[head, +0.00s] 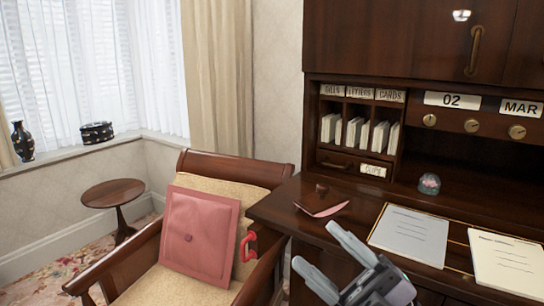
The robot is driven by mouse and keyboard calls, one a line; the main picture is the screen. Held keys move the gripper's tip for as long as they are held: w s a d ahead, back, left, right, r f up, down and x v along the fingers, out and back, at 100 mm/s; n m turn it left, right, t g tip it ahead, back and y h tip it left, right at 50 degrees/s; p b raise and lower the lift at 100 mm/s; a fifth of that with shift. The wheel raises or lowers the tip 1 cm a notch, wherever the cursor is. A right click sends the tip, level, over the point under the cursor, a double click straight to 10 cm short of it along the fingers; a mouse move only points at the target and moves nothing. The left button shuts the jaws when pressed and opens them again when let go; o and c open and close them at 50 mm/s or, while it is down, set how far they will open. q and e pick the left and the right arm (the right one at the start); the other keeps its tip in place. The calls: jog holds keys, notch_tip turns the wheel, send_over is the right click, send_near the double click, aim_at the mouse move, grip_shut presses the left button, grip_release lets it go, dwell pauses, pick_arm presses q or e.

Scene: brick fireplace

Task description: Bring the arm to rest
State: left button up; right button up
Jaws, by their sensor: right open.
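My right gripper (335,262) shows at the bottom of the head view, in front of the desk's front edge. Its two grey fingers are spread apart with nothing between them. The fingers point up and to the left. My left gripper is not in the view.
The dark wooden desk (285,205) carries papers (411,234), a pink-lined envelope (322,205) and a small glass globe (429,184). An armchair (240,170) with a pink cushion (200,235) stands left of the gripper, a red hooked item (248,246) at its side. A round table (113,192) stands behind.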

jog(key=w+d+f+m+t+h, duration=0.1)
jog(key=d+f+m+t+h, duration=0.3)
jog(key=f+m+h, duration=0.5)
jog(key=w+d+f+m+t+h, duration=0.1)
jog(key=d+f+m+t+h, duration=0.3)
jog(key=f+m+h, duration=0.45)
jog(key=s+d+f+m+g+h, duration=0.1)
jog(key=s+f+m+g, duration=0.1)
jog(key=s+f, duration=0.2)
jog(key=s+d+f+m+g+h, duration=0.1)
jog(key=s+f, duration=0.4)
jog(key=f, duration=0.6)
jog(key=s+d+f+m+g+h, duration=0.1)
jog(key=s+d+f+m+g, duration=0.2)
jog(key=f, duration=0.4)
jog(key=shift+s+f+m+g, duration=0.4)
jog(key=shift+s+g, duration=0.4)
jog(key=shift+s, duration=0.25)
